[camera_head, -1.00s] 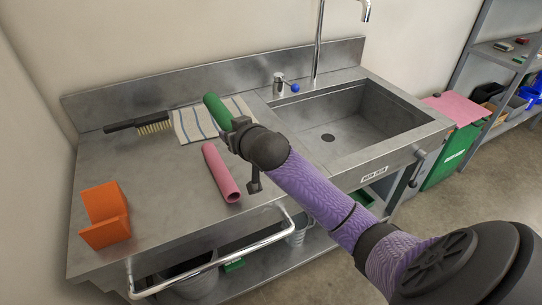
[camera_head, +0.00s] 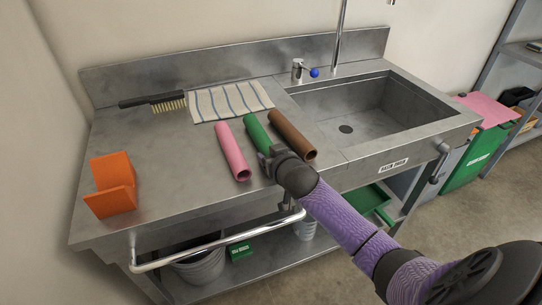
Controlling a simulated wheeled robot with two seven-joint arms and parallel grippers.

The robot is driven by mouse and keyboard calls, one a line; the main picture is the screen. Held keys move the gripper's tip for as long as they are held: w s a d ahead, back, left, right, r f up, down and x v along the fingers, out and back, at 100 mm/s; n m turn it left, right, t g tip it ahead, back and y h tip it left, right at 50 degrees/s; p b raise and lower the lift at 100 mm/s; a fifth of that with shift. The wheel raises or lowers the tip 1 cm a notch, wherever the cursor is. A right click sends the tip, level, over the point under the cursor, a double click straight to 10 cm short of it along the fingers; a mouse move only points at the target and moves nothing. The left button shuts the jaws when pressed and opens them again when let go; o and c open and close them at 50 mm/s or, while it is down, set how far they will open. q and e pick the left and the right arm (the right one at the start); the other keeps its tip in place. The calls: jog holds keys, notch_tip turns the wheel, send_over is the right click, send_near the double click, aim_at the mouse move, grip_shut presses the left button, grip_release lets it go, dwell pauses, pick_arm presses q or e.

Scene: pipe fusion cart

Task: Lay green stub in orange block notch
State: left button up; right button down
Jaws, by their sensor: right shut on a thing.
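The green stub (camera_head: 256,131) is a short tube between the pink and brown tubes. My right gripper (camera_head: 267,153) is shut on its near end and hides that end. I cannot tell whether the stub touches the bench top or hangs just above it. The orange block (camera_head: 113,187) stands at the left front of the bench, well left of the gripper, with its notch open upward and empty. My left gripper is not in view.
A pink tube (camera_head: 233,153) lies close left of the green stub and a brown tube (camera_head: 292,135) close right. A striped towel (camera_head: 229,101) and a brush (camera_head: 155,102) lie behind. The sink (camera_head: 375,110) is at right. Bench top between pink tube and block is clear.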

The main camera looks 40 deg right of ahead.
jog(key=shift+c, duration=0.5)
grip_release()
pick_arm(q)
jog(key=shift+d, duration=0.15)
